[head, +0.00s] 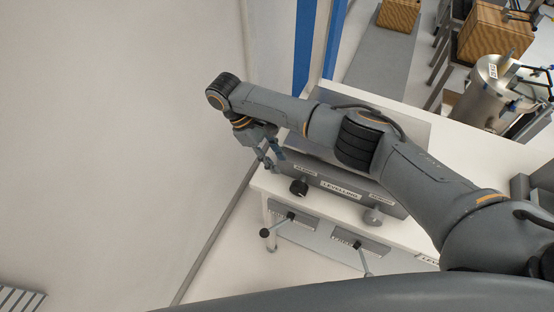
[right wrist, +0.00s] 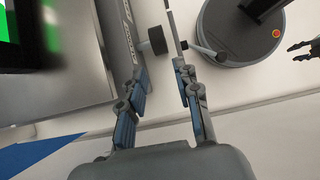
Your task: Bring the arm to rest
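My right arm reaches in from the right across the head view. Its gripper (head: 272,162) hangs at the left end of the arm, by the front left corner of a white table. In the right wrist view the two fingers of this gripper (right wrist: 160,65) stand apart with nothing held between them. A black knob (right wrist: 157,40) shows beyond the gap between the fingertips, apart from them. My left arm is not in the head view. At the right edge of the right wrist view, two dark fingers (right wrist: 301,51), apparently my left gripper, are spread and empty.
A grey control box (head: 345,191) with a black knob (head: 299,188) and a grey knob (head: 373,217) stands on the white table (head: 265,183). Levers (head: 264,232) stick out below. A metal chamber (head: 487,88) stands at upper right. Open floor and pale wall lie left.

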